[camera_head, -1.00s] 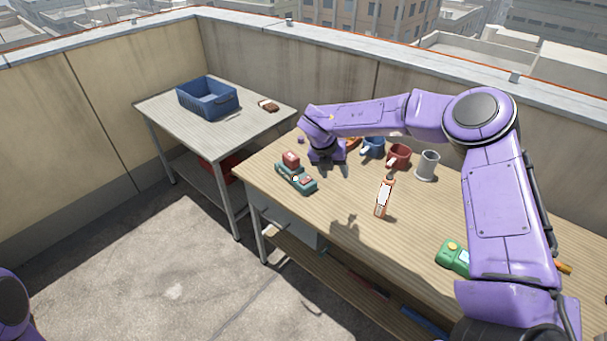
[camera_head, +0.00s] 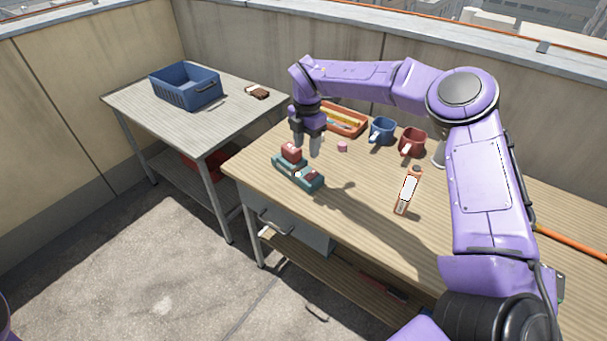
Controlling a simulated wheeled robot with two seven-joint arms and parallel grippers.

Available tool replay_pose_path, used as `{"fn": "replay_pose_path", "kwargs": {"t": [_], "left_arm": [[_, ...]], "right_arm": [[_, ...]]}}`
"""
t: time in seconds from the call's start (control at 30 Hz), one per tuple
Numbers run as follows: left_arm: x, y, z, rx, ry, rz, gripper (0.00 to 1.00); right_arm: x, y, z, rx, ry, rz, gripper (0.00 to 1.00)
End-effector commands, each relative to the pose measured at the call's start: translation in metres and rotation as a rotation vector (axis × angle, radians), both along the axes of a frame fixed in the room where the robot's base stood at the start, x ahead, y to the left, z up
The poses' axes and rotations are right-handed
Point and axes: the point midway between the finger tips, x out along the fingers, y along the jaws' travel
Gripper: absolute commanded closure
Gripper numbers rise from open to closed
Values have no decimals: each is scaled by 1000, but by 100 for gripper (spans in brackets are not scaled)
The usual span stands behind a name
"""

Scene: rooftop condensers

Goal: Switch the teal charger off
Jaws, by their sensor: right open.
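The teal charger (camera_head: 293,176) lies near the left end of the wooden workbench. A red block (camera_head: 291,152) sits up in its far left part, and a smaller reddish part shows at its near right end; a switch is too small to make out. My right gripper (camera_head: 307,150) points down just behind the charger, with its fingers apart and empty. Its fingertips are close to the red block in the picture; I cannot tell whether they touch. My left gripper is out of view.
An orange-and-white box (camera_head: 408,190) lies to the right. A blue crate (camera_head: 185,88) stands on the grey side table (camera_head: 150,119).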

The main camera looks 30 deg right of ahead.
Motion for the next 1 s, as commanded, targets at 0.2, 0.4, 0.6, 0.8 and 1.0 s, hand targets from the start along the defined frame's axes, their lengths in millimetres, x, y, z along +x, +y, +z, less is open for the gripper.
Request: {"fn": "replay_pose_path", "kwargs": {"t": [0.2,0.4,0.6,0.8,1.0], "left_arm": [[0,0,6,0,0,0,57],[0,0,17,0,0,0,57],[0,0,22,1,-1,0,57],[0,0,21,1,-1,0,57],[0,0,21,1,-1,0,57]], "right_arm": [[-5,-7,-28,0,5,-10,47],[-6,-9,-73,-1,6,-14,47],[-4,-7,-102,-1,2,-10,47],[-4,-7,-108,-1,1,-10,47],[-4,-6,-108,-1,0,-9,76]]}}
